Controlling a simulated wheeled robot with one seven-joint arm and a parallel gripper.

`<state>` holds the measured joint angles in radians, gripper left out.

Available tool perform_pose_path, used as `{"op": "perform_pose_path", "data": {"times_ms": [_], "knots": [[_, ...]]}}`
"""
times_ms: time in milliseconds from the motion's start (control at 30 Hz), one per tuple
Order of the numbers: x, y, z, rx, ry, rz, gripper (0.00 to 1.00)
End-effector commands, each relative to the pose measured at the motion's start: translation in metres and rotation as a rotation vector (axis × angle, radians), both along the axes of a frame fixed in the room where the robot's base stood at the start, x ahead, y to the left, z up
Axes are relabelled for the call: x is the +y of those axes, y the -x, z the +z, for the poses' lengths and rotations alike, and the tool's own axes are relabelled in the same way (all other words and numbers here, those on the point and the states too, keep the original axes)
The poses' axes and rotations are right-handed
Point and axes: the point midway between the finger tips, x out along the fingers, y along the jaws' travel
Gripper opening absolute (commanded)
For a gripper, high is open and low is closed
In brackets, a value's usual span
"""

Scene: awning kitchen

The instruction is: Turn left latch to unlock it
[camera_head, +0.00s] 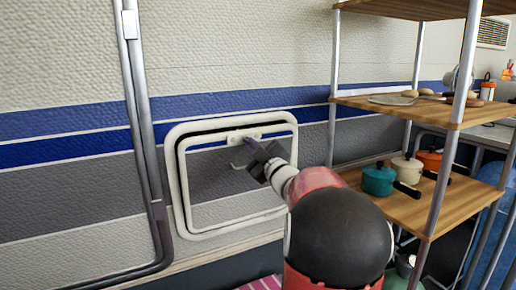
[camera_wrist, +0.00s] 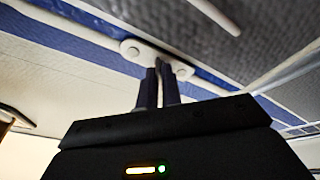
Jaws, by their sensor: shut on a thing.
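A white-framed hatch (camera_head: 176,185) is set in the striped wall, left of centre in the head view. A white latch (camera_head: 240,134) is mounted at its top edge. In the wrist view the latch's rounded white base (camera_wrist: 131,48) shows just beyond my fingertips. My gripper (camera_head: 252,147) is at the latch, and its dark fingers (camera_wrist: 161,72) are close together in the wrist view. They are shut on the latch's turning part, which they mostly hide. I cannot tell the latch's exact angle. The hatch panel appears to sit in its frame.
A thin white bar (camera_head: 238,166) shows below the latch. A metal post (camera_head: 144,120) runs up the wall to the left. A shelf rack (camera_head: 410,205) with several pots stands close on the right of my arm. The wall between hatch and post is clear.

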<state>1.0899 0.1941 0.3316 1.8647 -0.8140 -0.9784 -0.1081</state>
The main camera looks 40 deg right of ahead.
Motion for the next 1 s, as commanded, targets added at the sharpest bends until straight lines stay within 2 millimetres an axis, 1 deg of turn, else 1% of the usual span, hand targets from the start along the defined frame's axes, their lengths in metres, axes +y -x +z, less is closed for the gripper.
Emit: {"op": "perform_pose_path", "data": {"times_ms": [33,267,700,1000], "knots": [[0.0022,-0.0004,0.0037,-0.007,0.014,0.003,0.0],[0.0038,-0.0007,0.0029,0.013,0.111,-0.01,0.0],[0.0038,-0.0001,0.0059,0.092,0.45,-0.065,0.0],[0.0038,0.0,0.0083,0.135,0.63,-0.095,0.0]]}}
